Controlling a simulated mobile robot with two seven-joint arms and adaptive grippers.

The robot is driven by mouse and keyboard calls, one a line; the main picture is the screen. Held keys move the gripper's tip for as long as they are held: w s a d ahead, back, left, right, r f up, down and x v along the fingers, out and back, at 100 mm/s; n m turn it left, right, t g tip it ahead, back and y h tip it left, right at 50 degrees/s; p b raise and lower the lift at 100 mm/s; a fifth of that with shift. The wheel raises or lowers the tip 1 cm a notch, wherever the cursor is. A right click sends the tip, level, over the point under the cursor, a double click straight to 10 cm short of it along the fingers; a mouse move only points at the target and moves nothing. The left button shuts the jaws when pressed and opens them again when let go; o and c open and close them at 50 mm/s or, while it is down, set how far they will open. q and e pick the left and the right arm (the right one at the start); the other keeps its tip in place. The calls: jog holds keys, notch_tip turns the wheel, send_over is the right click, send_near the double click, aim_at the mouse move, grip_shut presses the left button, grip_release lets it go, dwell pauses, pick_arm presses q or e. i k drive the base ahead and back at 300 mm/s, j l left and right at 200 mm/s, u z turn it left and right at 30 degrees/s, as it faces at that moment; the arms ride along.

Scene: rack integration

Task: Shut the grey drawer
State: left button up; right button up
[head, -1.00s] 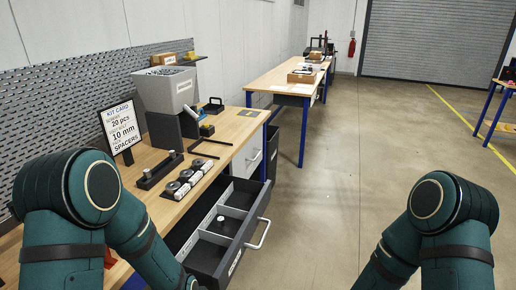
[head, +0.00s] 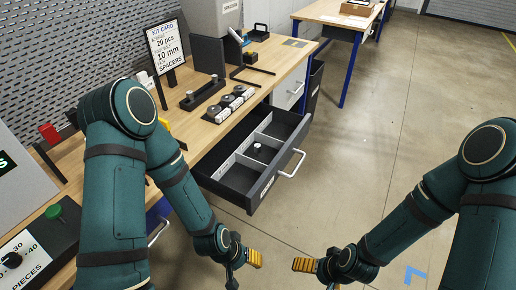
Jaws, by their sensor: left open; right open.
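The grey drawer (head: 234,187) stands pulled out from under the workbench, with its white bar handle (head: 292,164) on the front. Its inside has light dividers, and a small dark object with a pale top (head: 257,147) sits in one compartment. My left gripper (head: 246,270) is open and empty, low in the picture below the drawer's near corner and apart from it. My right gripper (head: 312,272) is open and empty at the bottom, to the right of the left one.
The wooden workbench (head: 279,57) holds a kit card (head: 166,46), a black fixture (head: 203,93) and several round dark parts (head: 227,101). A closed white drawer (head: 289,90) is beyond the open one. The floor (head: 375,150) to the right is clear.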

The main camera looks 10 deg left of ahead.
aim_at(231, 170)
jog(key=i+u, duration=0.2)
jog(key=u, duration=0.3)
jog(key=i+l+u, duration=0.15)
jog(key=u, duration=0.35)
jog(key=i, duration=0.05)
